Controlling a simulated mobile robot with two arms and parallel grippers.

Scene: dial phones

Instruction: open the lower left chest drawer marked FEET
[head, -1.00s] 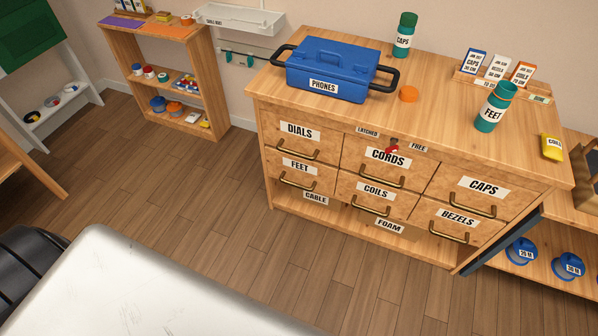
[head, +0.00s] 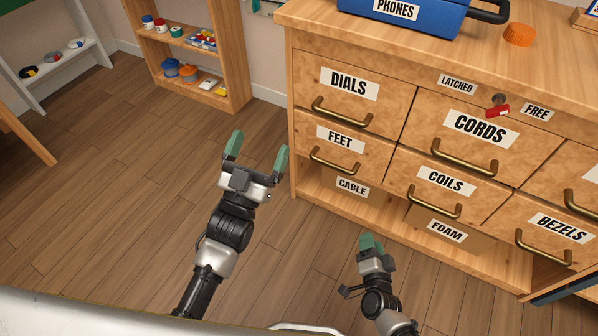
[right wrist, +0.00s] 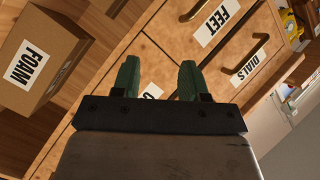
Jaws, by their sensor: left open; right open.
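The FEET drawer (head: 318,148) is the lower left drawer of the wooden chest, under the DIALS drawer. It is shut, and its brass handle (head: 335,161) is in plain view. My left gripper (head: 256,153) is open and empty, left of the chest and apart from the FEET handle. My right gripper (head: 371,245) is low in front of the chest, below the COILS drawer. In the right wrist view my right gripper (right wrist: 157,78) is open with nothing between its fingers. The FEET label (right wrist: 221,20) shows there beyond the fingers.
A red catch (head: 497,111) sits between the LATCHED and FREE labels, nearer FREE. The open shelf below holds a FOAM box (head: 452,230) and a CABLE label (head: 352,188). A blue PHONES box (head: 440,18) stands on top. The floor left of the chest is clear.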

